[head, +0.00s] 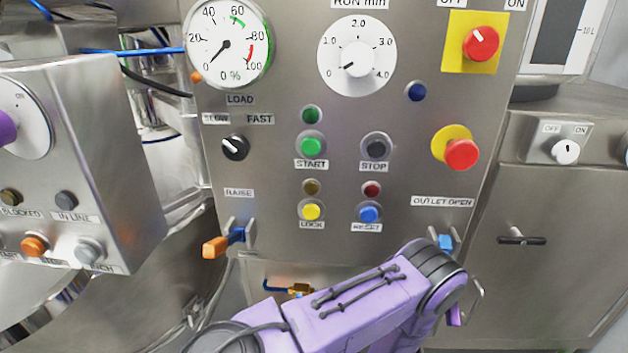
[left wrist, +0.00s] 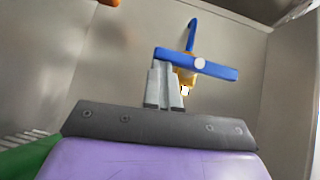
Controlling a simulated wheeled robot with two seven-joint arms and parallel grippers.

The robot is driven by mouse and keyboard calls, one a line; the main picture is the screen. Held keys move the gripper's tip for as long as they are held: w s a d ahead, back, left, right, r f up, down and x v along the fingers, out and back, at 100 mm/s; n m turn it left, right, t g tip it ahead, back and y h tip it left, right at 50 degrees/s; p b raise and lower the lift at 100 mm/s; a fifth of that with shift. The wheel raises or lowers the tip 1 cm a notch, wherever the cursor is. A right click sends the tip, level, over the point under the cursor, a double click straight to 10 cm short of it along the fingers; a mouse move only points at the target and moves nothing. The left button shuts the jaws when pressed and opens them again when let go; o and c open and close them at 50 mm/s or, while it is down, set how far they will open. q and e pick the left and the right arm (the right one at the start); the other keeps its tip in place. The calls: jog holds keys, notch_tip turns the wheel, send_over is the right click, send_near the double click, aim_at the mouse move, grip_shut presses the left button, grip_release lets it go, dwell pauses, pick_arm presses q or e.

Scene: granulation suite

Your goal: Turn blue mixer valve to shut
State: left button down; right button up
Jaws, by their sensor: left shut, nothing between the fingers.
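In the left wrist view, the blue valve has a flat blue lever (left wrist: 219,70) lying nearly crosswise, tilted slightly down to the right, with a pale round bolt at its middle. A brass body (left wrist: 187,78) shows below it and a curved blue pipe (left wrist: 191,34) above. My left gripper (left wrist: 164,66) is shut and empty, its fingertips at the left half of the lever; I cannot tell whether they touch it. In the head view a brass valve (head: 299,289) with a blue part shows low behind my purple arm. My left fingers are hidden there. My right gripper is not in view.
A steel control panel (head: 270,180) with gauge, dial and buttons stands above. An orange-handled lever (head: 216,247) sticks out under RAISE, and a blue one (head: 446,242) under OUTLET OPEN. A button box (head: 90,150) juts out at left. A red stop button (head: 461,154) protrudes at right.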

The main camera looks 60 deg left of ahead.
pick_arm(q)
jog(key=s+d+r, duration=0.7)
jog(key=d+r, duration=0.4)
jog(key=d, duration=0.1)
jog(key=shift+r+p, duration=0.3)
jog(key=shift+p, duration=0.05)
jog(key=w+d+f+n+t+h, duration=0.1)
jog(key=w+f+n+t+h, duration=0.3)
jog(key=w+f+t+h, duration=0.45)
jog(key=s+d+f+g+h, duration=0.1)
jog(key=s+d+f+h, duration=0.1)
jog(key=s+f+h, duration=0.2)
jog(key=s+f, duration=0.3)
jog(key=f, duration=0.4)
jog(key=shift+d+m+h, duration=0.3)
jog(key=shift+m+h, duration=0.05)
jog(key=shift+m, duration=0.05)
